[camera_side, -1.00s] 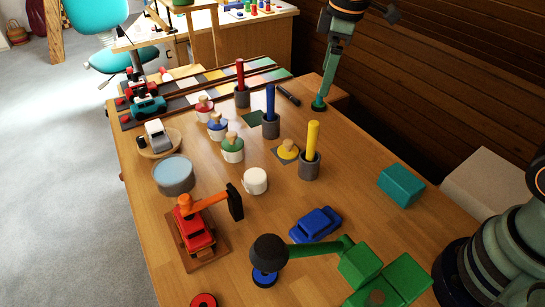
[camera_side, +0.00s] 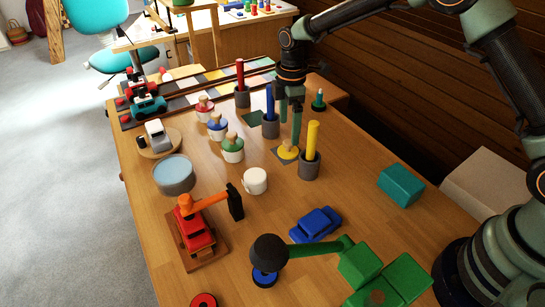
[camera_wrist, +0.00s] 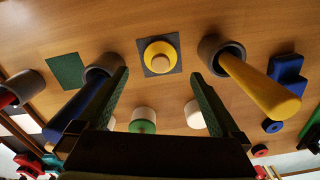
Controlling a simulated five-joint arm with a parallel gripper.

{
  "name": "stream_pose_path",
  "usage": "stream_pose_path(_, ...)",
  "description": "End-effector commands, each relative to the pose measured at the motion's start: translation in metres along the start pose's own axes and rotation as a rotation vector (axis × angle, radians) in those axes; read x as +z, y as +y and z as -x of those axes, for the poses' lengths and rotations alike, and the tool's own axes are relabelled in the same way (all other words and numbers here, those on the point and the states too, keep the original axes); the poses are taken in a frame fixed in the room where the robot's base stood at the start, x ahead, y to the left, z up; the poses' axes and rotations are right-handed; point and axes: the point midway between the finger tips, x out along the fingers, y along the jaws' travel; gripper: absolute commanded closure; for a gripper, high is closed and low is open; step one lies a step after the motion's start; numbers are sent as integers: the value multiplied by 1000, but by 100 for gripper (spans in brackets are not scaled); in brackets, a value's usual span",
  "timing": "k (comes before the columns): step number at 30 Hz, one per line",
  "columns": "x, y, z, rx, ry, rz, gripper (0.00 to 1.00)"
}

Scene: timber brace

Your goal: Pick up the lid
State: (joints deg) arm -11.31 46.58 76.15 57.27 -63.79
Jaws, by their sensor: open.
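The yellow lid (camera_side: 288,153) with a round wooden knob lies on a dark square mat (camera_side: 279,158) in the middle of the table. It also shows in the wrist view (camera_wrist: 160,50), top centre, on its mat (camera_wrist: 145,70). My gripper (camera_side: 289,133) is open and points down just above and behind the lid in the side view. In the wrist view the open fingers (camera_wrist: 160,76) stand either side of the lid's line, with nothing between them. A white pot (camera_side: 255,182) without a lid stands in front of the mat.
A yellow peg (camera_side: 313,140) in a grey holder stands close right of the lid, and a blue peg (camera_side: 270,105) close behind-left. Pots with green (camera_side: 232,143), blue (camera_side: 217,122) and red (camera_side: 204,104) lids stand left. A blue car (camera_side: 315,224) is in front.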

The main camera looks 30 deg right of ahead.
Motion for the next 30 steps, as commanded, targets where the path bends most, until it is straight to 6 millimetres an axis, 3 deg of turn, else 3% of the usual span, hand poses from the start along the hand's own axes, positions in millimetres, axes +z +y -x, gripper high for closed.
stream_pose_path(7, 1, -1, -18, -2, -1, -1, 0)
stream_pose_path(15, 2, -1, -55, -2, -1, -2, 0)
stream_pose_path(25, 2, -1, -63, 1, 0, -2, 0)
stream_pose_path(26, 2, -1, -63, 1, 0, -2, 4)
stream_pose_path(30, 2, -1, -63, 1, 0, -2, 57)
